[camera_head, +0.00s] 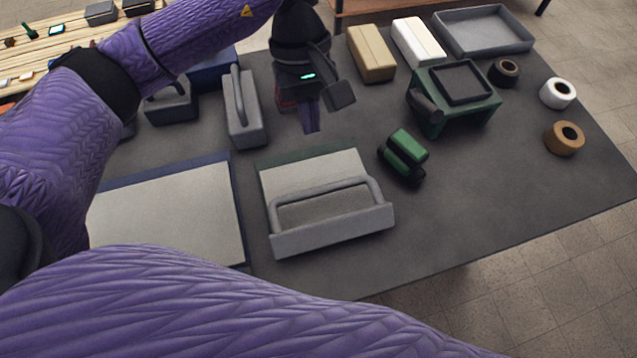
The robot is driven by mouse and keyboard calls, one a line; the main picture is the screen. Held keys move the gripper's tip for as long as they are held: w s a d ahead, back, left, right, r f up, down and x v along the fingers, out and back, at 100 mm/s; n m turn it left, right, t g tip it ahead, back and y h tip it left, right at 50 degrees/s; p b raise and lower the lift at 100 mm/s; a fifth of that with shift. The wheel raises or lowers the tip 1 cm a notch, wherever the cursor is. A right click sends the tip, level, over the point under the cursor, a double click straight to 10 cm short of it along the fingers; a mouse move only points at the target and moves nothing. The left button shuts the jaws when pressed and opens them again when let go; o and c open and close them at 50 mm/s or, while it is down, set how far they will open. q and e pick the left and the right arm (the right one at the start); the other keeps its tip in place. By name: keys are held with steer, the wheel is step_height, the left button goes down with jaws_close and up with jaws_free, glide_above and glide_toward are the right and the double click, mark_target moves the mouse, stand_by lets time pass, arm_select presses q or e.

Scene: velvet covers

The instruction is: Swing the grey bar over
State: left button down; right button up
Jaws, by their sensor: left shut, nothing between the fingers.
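The grey bar (325,190) is a U-shaped handle whose two ends meet a grey front piece (333,232). It lies across a flat pale-topped unit (312,168) with a dark green back edge, at the middle of the table. My left gripper (311,128) comes in from the upper left, pointing down, with its purple-covered fingers shut and empty. It is beyond the unit's far edge in the picture, apart from the bar. My right gripper is not in view.
A blue-edged pale panel (170,215) lies left of the unit. Grey handled blocks (243,108) stand behind it. To the right are a green-black object (404,155), a green stand (455,100) and tape rolls (564,138). The table (500,185) is clear at front right.

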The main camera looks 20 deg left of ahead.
mark_target(317, 180)
arm_select(q)
steer(key=b+x, duration=0.1)
steer(key=x, duration=0.3)
steer(key=b+x, duration=0.1)
steer(key=x, duration=0.3)
steer(key=b+x, duration=0.1)
steer(key=x, duration=0.3)
steer(key=shift+w+a+f, duration=0.25)
steer(key=shift+w+f, duration=0.05)
steer(key=shift+f, duration=0.4)
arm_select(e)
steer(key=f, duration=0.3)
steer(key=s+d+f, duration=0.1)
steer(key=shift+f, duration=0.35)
